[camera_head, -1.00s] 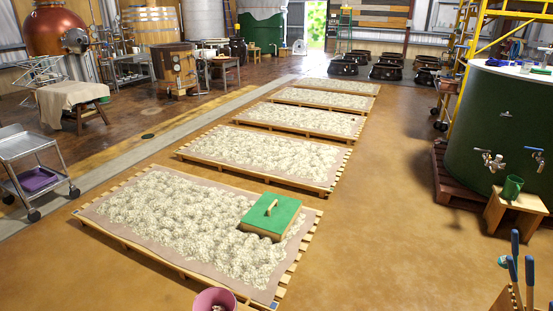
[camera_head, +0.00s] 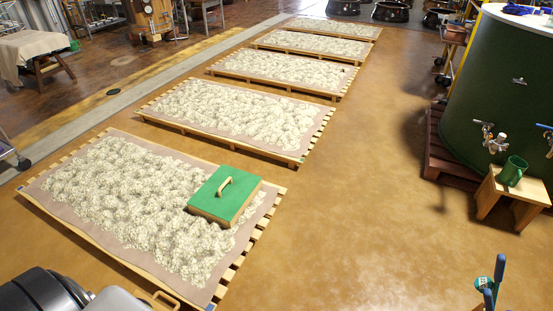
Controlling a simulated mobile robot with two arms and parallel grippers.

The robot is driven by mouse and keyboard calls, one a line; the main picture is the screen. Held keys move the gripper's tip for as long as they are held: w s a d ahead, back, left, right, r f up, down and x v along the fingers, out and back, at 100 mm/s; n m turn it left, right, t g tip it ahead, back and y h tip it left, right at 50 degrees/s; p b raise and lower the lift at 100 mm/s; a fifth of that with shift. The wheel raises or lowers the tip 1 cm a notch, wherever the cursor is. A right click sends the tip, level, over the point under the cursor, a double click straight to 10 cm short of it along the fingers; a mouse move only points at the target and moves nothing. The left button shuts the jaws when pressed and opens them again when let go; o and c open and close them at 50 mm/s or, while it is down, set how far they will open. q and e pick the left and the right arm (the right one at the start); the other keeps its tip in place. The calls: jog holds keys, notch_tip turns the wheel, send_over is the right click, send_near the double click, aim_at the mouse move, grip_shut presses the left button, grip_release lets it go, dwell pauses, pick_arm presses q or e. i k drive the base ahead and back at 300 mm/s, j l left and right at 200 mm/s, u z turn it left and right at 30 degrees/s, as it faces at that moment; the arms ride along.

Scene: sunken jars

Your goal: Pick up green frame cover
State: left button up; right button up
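The green frame cover (camera_head: 238,200) is a square box-like lid with a green top, wooden sides and a pale curved handle (camera_head: 224,187). It lies on the fluffy cream material at the right part of the nearest slatted pallet (camera_head: 268,222). Nothing touches its handle. Dark and grey rounded parts, probably of my own arm, show at the bottom left corner, apart from the cover. I see no gripper fingers.
More pallets (camera_head: 236,118) with cream material run away in a row. A green tank (camera_head: 500,95) stands at the right, with a green mug (camera_head: 512,170) on a wooden stool (camera_head: 497,198). Blue-handled tools (camera_head: 498,275) stand at bottom right. Brown floor between is clear.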

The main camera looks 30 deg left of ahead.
aim_at(224, 198)
jog(key=i+u, duration=0.1)
jog(key=i, duration=0.8)
jog(key=i+l+u, duration=0.15)
jog(key=i, duration=0.7)
jog(key=i+u, duration=0.25)
jog(key=u, duration=0.15)
jog(key=i+l+u, duration=0.15)
jog(key=u, duration=0.3)
jog(key=i+l+u, duration=0.25)
jog(key=u, duration=0.15)
jog(key=i+l+u, duration=0.4)
jog(key=k+j, duration=0.1)
